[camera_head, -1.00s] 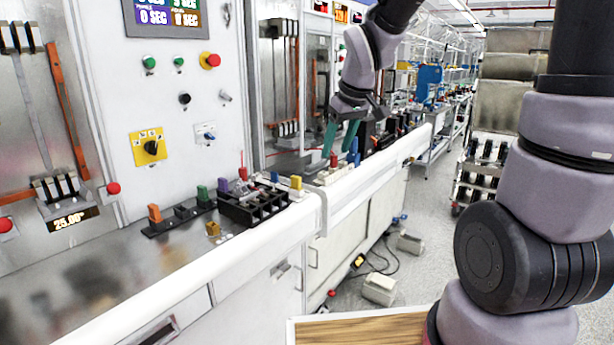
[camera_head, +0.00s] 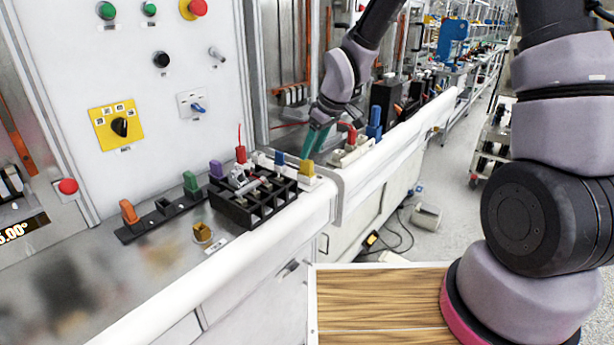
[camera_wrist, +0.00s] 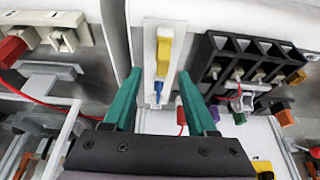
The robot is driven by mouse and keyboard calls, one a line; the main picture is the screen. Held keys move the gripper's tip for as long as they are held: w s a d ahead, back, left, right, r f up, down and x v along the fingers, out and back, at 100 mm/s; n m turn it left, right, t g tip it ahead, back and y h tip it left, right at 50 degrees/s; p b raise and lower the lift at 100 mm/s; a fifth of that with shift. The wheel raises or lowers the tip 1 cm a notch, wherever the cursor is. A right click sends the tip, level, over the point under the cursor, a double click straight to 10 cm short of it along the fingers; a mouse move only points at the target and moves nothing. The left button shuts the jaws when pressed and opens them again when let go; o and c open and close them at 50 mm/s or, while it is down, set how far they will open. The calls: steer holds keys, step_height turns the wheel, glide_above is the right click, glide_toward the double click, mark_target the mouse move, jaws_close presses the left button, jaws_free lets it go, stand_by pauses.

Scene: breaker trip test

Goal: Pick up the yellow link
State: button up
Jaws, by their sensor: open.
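The yellow link (camera_head: 307,168) stands upright on a small white base at the right end of the bench, just right of the black slotted rack. In the wrist view the yellow link (camera_wrist: 164,50) shows ahead of and between my fingertips, with a blue piece behind it on the same white base. My gripper (camera_head: 313,148) has teal fingers pointing down close behind the yellow link. In the wrist view my gripper (camera_wrist: 158,76) is open, with its fingers spread to either side of the link's line and nothing held between them.
The black slotted rack (camera_head: 240,214) stands close to the left of the link. A white block with a red piece (camera_head: 347,134) and a blue piece (camera_head: 374,122) stand to the right. A mustard block (camera_head: 202,232) lies on the bench. The panel wall is behind.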

mark_target(306, 163)
steer(key=x, duration=0.5)
steer(key=shift+s+a+f, duration=0.1)
steer(key=shift+s+f, duration=0.1)
steer(key=shift+f, duration=0.05)
jaws_close()
